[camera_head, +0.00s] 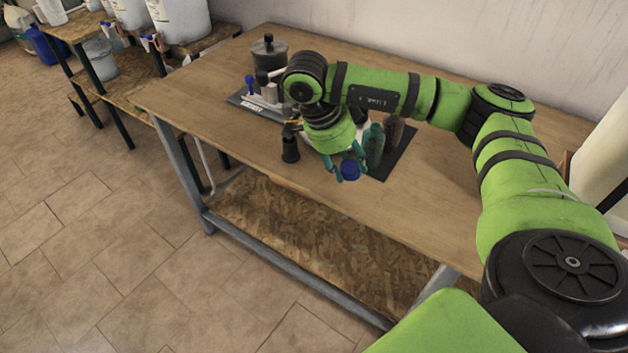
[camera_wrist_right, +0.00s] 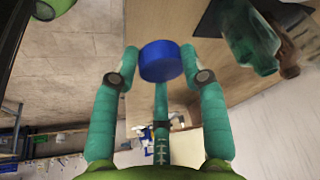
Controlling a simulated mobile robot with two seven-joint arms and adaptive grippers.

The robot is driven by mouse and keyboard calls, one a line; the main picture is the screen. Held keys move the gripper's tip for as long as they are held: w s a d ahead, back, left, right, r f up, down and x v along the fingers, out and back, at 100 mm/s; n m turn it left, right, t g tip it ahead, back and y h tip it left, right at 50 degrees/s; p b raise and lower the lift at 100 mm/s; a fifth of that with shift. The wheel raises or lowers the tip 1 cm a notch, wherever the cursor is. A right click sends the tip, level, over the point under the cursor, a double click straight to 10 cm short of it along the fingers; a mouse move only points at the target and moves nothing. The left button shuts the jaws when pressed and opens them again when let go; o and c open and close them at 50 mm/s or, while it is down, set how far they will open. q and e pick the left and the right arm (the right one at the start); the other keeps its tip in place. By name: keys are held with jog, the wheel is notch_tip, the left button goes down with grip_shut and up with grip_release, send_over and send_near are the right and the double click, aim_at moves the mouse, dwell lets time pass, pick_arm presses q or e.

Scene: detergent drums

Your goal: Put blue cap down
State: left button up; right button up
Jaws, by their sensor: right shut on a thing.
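The blue cap (camera_head: 351,172) is held between the teal fingertips of my right gripper (camera_head: 347,166). In the wrist view the blue cap (camera_wrist_right: 160,62) sits between the tips of the right gripper's fingers (camera_wrist_right: 161,66), which are shut on it. In the head view the cap appears over the wooden table (camera_head: 240,140), close to the left edge of a dark mat. I cannot tell the exact height of the cap above the tabletop. My left gripper is in neither view.
A green bottle (camera_head: 375,146) and a brown bottle (camera_head: 393,131) stand on the dark mat (camera_head: 405,150), right of the gripper. A small black container (camera_head: 290,149) stands left of it. A dark pot (camera_head: 268,53) is at the back. Bare tabletop lies at the front right.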

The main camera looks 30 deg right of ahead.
send_over(318, 187)
jog(key=a, duration=0.1)
notch_tip(318, 187, down, 5)
jog(key=shift+w+a+r, duration=0.1)
jog(key=shift+r, duration=0.1)
jog(key=shift+w+f, duration=0.1)
jog(key=shift+f, duration=1.95)
jog(key=shift+f, duration=0.15)
jog(key=o, duration=0.7)
jog(key=v, duration=1.2)
